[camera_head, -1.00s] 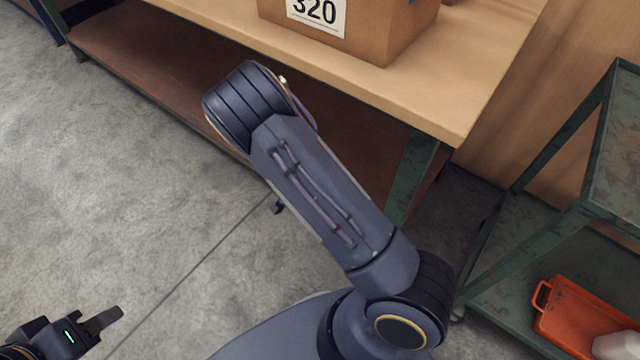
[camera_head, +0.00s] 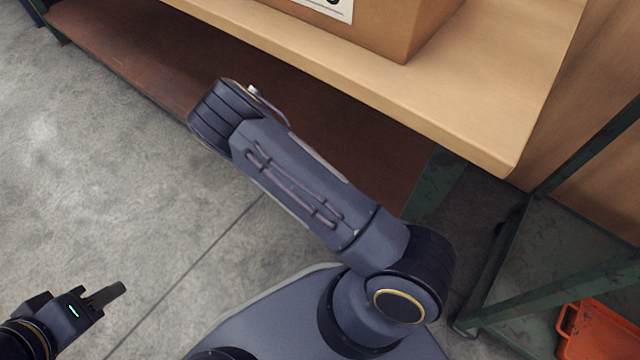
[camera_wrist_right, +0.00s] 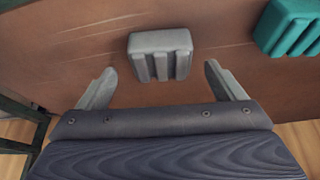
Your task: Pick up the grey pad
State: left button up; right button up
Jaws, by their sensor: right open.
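The grey pad (camera_wrist_right: 160,52), a ribbed block, lies on a brown scuffed surface (camera_wrist_right: 60,40) in the right wrist view. My right gripper (camera_wrist_right: 159,80) is open, its two fingers spread wide. The pad is beyond the fingertips, roughly centred between them, and the gripper holds nothing. In the head view the right gripper and the pad are hidden; my right forearm reaches toward the brown lower shelf (camera_head: 130,65) of the workbench. My left gripper (camera_head: 108,295) is at the lower left over the floor, seen side-on, so its opening is unclear.
A teal ribbed block (camera_wrist_right: 292,28) lies to the right of the pad. The wooden bench top (camera_head: 480,110) with a cardboard box (camera_head: 385,25) overhangs the lower shelf. A green metal trolley (camera_head: 550,250) with an orange tray (camera_head: 600,335) stands at right. The floor at left is clear.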

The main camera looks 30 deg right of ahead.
jog(key=b+x, duration=0.1)
jog(key=x, duration=0.2)
jog(key=shift+f, duration=0.15)
pick_arm(q)
jog(key=shift+f, duration=0.9)
pick_arm(e)
jog(key=shift+a, duration=0.1)
jog(key=c, duration=1.1)
jog(key=shift+o, duration=0.2)
